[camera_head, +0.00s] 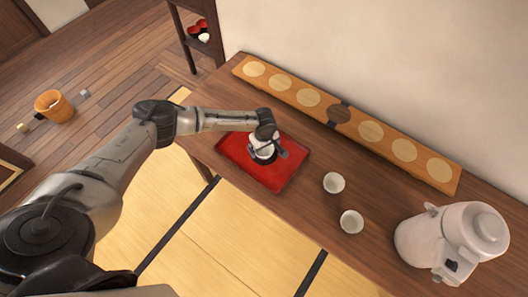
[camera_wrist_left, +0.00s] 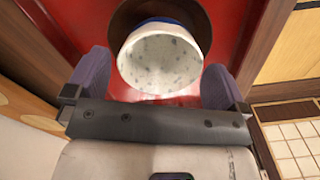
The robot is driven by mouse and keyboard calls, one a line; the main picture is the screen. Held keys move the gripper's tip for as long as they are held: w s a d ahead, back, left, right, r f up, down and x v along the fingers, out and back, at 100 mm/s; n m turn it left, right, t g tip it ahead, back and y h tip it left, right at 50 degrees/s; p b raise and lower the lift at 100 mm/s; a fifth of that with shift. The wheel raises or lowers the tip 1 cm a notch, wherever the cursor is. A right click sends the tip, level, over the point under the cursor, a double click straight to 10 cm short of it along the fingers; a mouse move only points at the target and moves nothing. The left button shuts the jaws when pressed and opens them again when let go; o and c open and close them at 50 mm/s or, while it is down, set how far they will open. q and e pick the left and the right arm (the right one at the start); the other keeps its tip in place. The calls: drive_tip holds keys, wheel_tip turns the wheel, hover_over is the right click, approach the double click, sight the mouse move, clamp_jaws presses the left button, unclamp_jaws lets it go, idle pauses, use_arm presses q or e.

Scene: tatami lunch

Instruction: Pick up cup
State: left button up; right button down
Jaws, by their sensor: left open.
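A cup (camera_wrist_left: 160,62) with a pale speckled inside and some blue on its outside stands on a dark round saucer (camera_wrist_left: 124,18) on the red tray (camera_wrist_left: 75,35). My left gripper (camera_wrist_left: 155,66) is open, with one finger on each side of the cup and a gap showing on both sides. In the head view my left gripper (camera_head: 267,148) is over the red tray (camera_head: 238,166) and hides most of the cup. Two more white cups, one farther back (camera_head: 334,182) and one nearer (camera_head: 351,222), stand on the table right of the tray. My right gripper is out of view.
A white electric pot (camera_head: 420,240) stands at the right of the wooden table (camera_head: 300,218). A long board with pale round discs (camera_head: 372,130) lies along the wall. A wooden bucket (camera_head: 52,108) is on the floor at left. The table between the cups and pot is clear.

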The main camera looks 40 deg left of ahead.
use_arm(q)
drive_tip(key=shift+f, duration=1)
drive_tip(key=shift+c, duration=0.3)
drive_tip(key=c, duration=0.9)
drive_tip(key=shift+r, duration=0.25)
